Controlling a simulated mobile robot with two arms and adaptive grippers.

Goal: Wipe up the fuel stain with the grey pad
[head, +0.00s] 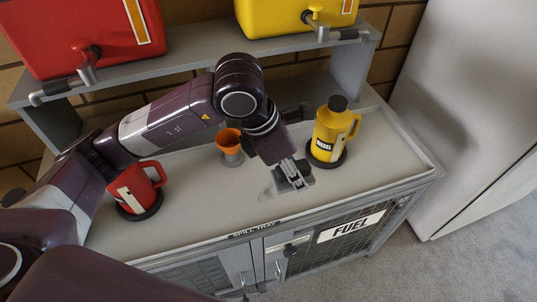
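My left gripper (292,176) reaches down to the top of the spill tray (205,208), near its front middle. It appears shut on a dark grey pad (296,186), mostly covered by the fingers. The pad is at or just above the surface; I cannot tell whether it touches. A faint grey fuel stain (267,192) shows on the tray just left of the pad, and part of it may be hidden under the gripper. My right gripper is not in view.
A yellow fuel jug (327,133) stands on a dark round base right of the gripper. An orange cup-like funnel (230,143) stands behind left. A red jug (135,188) stands at left. Red (75,35) and yellow (285,15) tanks with taps sit on the raised shelf (170,47).

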